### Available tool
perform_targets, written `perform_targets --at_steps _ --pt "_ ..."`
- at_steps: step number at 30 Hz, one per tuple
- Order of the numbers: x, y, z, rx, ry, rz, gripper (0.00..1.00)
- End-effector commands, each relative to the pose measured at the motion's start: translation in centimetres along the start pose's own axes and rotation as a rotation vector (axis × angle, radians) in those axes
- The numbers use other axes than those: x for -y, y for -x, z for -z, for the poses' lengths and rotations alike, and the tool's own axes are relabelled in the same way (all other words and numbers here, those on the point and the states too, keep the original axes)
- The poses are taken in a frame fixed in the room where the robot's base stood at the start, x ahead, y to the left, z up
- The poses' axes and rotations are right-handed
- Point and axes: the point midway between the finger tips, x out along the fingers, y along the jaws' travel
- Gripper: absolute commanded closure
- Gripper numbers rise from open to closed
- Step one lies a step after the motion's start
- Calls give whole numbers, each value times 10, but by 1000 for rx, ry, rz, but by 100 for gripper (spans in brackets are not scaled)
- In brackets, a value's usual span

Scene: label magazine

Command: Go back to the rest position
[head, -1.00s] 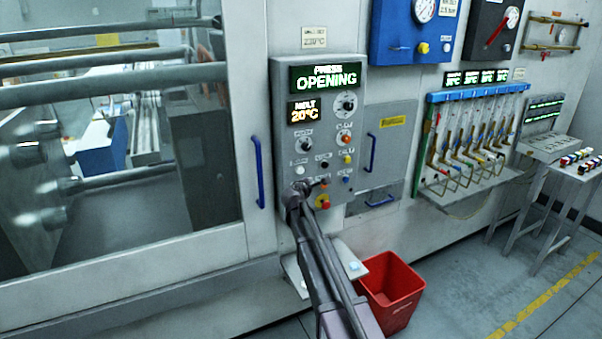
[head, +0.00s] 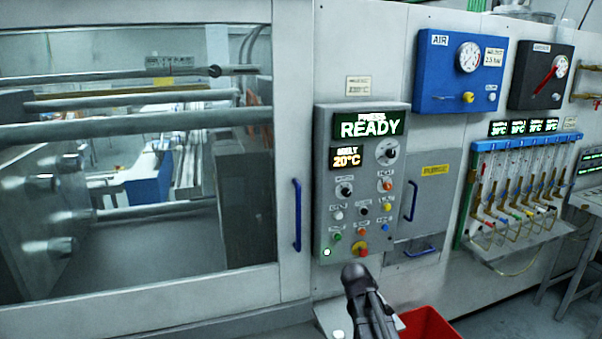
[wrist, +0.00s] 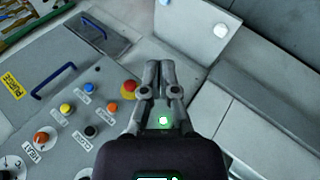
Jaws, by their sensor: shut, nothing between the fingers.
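My gripper shows in the wrist view (wrist: 160,68) with its two fingers together and nothing between them. In the head view my arm rises from the bottom edge, and its end (head: 358,275) is just below the grey control panel (head: 325,215), apart from the panel as far as I can tell. The panel's top display (head: 369,126) reads "READY" and the melt display (head: 346,158) reads 20°C.
A red bin (head: 430,325) stands on the floor right of my arm. The glazed press door (head: 290,120) with its blue handle (head: 297,215) is to the left. A blue air box (head: 430,80) and a rack of flow tubes (head: 480,185) are to the right.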

Motion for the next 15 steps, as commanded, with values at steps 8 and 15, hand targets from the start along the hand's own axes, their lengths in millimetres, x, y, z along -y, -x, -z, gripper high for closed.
perform_targets --at_steps 8,15 --pt "95 47 -103 194 -385 385 100" --pt "136 78 -139 315 -534 567 100"
